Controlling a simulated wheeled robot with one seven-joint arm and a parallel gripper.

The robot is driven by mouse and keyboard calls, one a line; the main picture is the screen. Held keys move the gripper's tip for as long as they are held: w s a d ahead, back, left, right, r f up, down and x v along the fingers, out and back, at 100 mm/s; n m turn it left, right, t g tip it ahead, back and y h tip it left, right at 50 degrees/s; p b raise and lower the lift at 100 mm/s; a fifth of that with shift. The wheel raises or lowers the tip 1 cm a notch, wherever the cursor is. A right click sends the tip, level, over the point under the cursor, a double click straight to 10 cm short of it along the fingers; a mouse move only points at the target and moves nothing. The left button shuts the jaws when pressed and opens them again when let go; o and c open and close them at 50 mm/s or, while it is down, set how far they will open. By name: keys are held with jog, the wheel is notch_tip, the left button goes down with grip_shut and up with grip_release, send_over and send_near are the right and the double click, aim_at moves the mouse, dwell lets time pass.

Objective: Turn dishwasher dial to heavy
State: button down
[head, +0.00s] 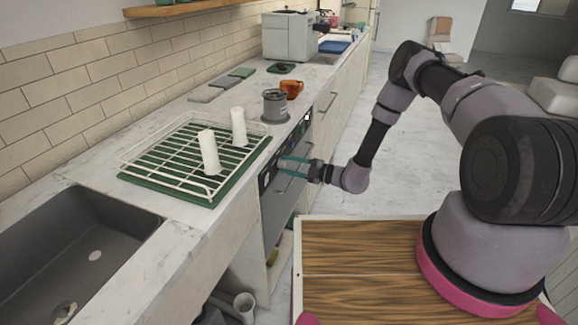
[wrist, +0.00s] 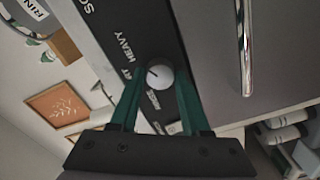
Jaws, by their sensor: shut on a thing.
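The dishwasher (head: 273,212) is built in under the counter, with a dark control strip (wrist: 135,25) along its top. In the wrist view a round pale dial (wrist: 160,76) sits on that strip, with a short dark pointer line. The pointer is directed to the left in this tilted view, near a partly covered label ending in "RT". The word HEAVY (wrist: 124,46) is printed just above that label. My gripper (wrist: 158,88) has its green fingers shut on the dial, one on each side. In the head view my gripper (head: 290,163) is at the dishwasher's upper front; the dial is hidden there.
A metal bar handle (wrist: 244,45) runs across the dishwasher front close to the fingers. A sink (head: 75,240) is at lower left.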

jog(key=shift+d, duration=0.1)
jog(key=shift+c, duration=1.9)
grip_release()
jog(key=v, duration=1)
jog(key=shift+s+d, duration=0.2)
jog(key=shift+d, duration=0.15)
jog(key=s+d+r+n+g+h, duration=0.1)
jog(key=s+r+n+g+h, duration=0.15)
jog(key=r+n, duration=0.6)
jog(key=s+d+r+n+g+h, duration=0.1)
jog(key=r+n+g, duration=0.2)
jog(key=r+n, duration=0.55)
jog(key=s+d+r+n+g+h, duration=0.1)
jog(key=r+n+g+h, duration=0.3)
jog(key=r, duration=0.8)
jog(key=s+d+r+n+t+h, duration=0.3)
jog(key=s+d+r+n+t, duration=0.2)
jog(key=s+r+n, duration=0.4)
jog(key=s+d+r+n+t+h, duration=0.4)
jog(key=s+d+r+n, duration=0.4)
jog(key=r+n, duration=0.3)
notch_tip(320, 180, up, 3)
jog(key=shift+s+f+t, duration=0.2)
jog(key=shift+s+t, duration=0.55)
jog(key=shift+s, duration=0.05)
